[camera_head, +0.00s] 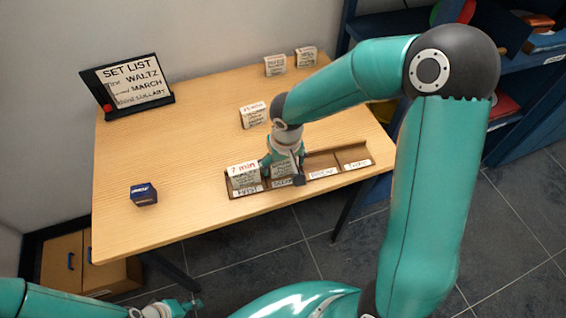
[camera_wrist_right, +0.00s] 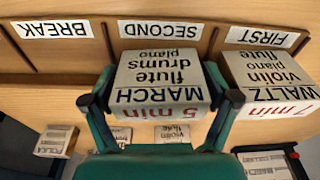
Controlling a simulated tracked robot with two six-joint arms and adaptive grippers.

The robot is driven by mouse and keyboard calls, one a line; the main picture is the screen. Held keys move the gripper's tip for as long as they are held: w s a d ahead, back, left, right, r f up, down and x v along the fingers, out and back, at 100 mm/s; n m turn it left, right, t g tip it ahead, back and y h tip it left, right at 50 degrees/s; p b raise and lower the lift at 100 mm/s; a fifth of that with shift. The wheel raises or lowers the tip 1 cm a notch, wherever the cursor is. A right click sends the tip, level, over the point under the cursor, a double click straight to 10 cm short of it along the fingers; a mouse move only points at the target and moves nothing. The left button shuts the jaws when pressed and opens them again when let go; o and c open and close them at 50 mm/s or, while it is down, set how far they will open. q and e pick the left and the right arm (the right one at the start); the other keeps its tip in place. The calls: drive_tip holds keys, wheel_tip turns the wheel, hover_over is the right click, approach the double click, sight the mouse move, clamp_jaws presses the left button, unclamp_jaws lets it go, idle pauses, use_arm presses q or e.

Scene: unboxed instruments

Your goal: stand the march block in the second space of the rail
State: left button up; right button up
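The march block, a pale card-like block printed "5 min MARCH", stands in the second space of the rail, behind the SECOND label. It shows in the right wrist view (camera_wrist_right: 160,85) and partly under my gripper in the head view (camera_head: 281,168). My right gripper (camera_head: 283,165) reaches down over it; in the wrist view its fingers (camera_wrist_right: 162,100) lie against both sides, so it looks shut on the block. The brown rail (camera_head: 320,160) runs along the table's front edge. My left gripper (camera_head: 172,308) is at the bottom edge, its fingers too small to read.
The waltz block (camera_head: 243,175) stands in the first space, close beside my right gripper. The spaces right of the march block are empty. Other blocks stand at the middle (camera_head: 253,115) and back (camera_head: 275,66). A blue box (camera_head: 144,194) and set-list board (camera_head: 128,85) are left.

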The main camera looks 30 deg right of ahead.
drive_tip(key=shift+r, duration=0.55)
wheel_tip(320, 180, up, 11)
drive_tip(key=s, duration=0.1)
drive_tip(key=shift+s+a+p, duration=0.15)
drive_tip(key=shift+s+p, duration=0.2)
